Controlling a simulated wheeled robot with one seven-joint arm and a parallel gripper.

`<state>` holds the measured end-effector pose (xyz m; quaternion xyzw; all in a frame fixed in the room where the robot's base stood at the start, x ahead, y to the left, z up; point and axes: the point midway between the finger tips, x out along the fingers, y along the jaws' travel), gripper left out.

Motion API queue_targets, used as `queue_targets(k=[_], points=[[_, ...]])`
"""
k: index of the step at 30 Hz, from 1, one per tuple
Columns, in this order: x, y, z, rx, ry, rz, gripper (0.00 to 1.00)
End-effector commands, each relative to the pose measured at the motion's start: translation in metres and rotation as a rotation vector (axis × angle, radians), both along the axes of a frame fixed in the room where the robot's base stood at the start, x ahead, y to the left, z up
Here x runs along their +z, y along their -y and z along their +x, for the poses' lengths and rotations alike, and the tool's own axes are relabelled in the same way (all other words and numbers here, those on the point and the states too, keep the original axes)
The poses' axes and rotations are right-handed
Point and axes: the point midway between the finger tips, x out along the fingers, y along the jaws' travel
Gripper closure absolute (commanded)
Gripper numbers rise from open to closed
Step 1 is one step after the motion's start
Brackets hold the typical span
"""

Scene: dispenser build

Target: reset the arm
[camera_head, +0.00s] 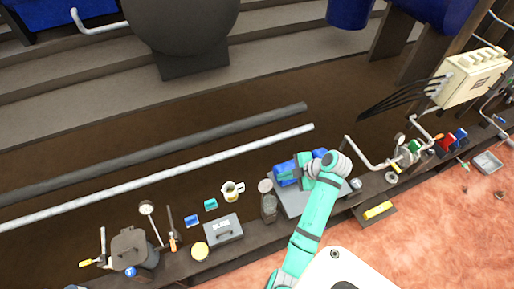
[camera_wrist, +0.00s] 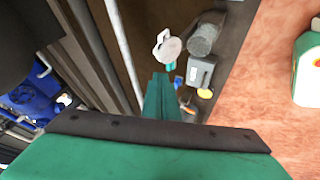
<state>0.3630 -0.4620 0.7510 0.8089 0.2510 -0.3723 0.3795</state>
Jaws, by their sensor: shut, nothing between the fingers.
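My teal arm reaches up from the bottom of the head view. My gripper (camera_head: 304,168) is over the grey plate (camera_head: 290,205) on the dark ledge, beside a blue part (camera_head: 284,172). Whether it touches that part is unclear. In the wrist view my gripper's teal fingers (camera_wrist: 160,82) are together, with nothing seen between them. They point towards a white mug (camera_wrist: 168,47), which also stands left of the arm in the head view (camera_head: 232,190). My arm hides part of the plate.
A glass jar (camera_head: 268,205), a grey box (camera_head: 222,231) and a yellow round thing (camera_head: 199,251) stand left of the plate. A grey canister (camera_head: 130,250) is farther left. Pipes (camera_head: 375,165) and a cream control box (camera_head: 472,76) are at right. Two long bars lie behind.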

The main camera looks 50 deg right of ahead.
Motion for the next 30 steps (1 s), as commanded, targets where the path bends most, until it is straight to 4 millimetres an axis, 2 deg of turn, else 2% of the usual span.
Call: queue_targets(k=[7,11,18,21,25,30], points=[[-0.001,-0.003,0.003,0.001,-0.002,0.001,1.00],[-0.019,-0.021,0.012,-0.038,-0.018,0.011,1.00],[-0.079,-0.087,0.029,-0.247,-0.061,0.026,1.00],[-0.098,-0.118,0.031,-0.334,-0.061,0.025,1.00],[-0.116,-0.158,0.028,-0.435,-0.044,0.024,1.00],[-0.125,-0.210,0.017,-0.546,0.009,0.029,1.00]])
